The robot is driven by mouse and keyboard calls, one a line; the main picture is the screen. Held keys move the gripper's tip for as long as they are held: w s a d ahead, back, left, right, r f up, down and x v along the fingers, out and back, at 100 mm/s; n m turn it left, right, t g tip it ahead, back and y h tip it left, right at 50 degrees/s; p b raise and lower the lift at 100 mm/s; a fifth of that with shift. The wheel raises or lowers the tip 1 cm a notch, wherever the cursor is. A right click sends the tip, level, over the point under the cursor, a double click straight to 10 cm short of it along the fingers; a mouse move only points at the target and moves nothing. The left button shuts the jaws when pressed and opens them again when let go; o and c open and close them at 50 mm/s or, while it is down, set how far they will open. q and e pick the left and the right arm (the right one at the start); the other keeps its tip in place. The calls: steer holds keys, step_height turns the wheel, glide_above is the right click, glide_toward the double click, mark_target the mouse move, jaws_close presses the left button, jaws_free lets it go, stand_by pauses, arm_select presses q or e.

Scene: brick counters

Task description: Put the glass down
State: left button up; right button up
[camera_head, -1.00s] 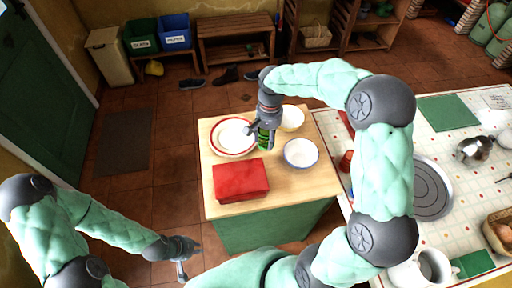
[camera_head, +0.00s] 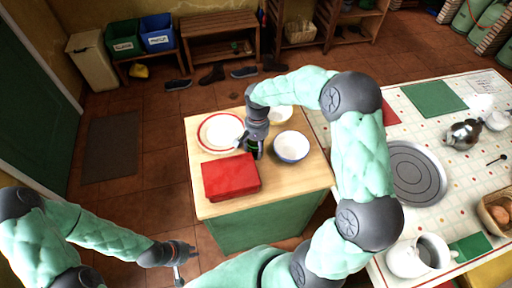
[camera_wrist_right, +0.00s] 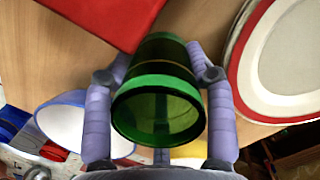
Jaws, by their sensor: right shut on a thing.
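A green glass (camera_wrist_right: 158,100) is between the two fingers of my right gripper (camera_wrist_right: 160,80) in the right wrist view, with its rim toward the camera. In the head view my right gripper (camera_head: 252,148) is over the small wooden-topped counter (camera_head: 290,180), shut on the glass. Only a little of the glass (camera_head: 254,151) shows there, dark green under the gripper. I cannot tell whether its base touches the wood. My left gripper (camera_head: 184,262) is open and empty, low over the floor at the left of the counter.
A tiled counter (camera_head: 447,113) with a round tray (camera_head: 415,172) stands at the right.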

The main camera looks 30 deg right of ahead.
steer(key=shift+f, duration=0.15)
steer(key=o, duration=1.3)
steer(key=shift+c, duration=0.2)
